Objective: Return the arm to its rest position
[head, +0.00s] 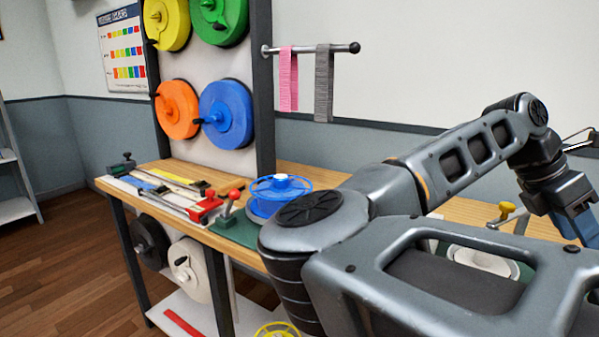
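My arm crosses the right half of the head view, in front of the wooden bench (335,178). It rises from the lower right, bends at an elbow near the blue spool, and reaches up and right. Its wrist then turns down at the right edge, over the right part of the bench. My gripper (582,228) is partly cut off by the right edge. Its fingertips cannot be made out, so its opening and any held thing are hidden.
A frame holds yellow, green, orange and blue reels (227,113). A rail (310,49) carries a pink strap (288,80) and a grey strap (323,84). A blue spool (279,190) and a red-handled tool (207,206) lie on the bench. The floor at left is clear.

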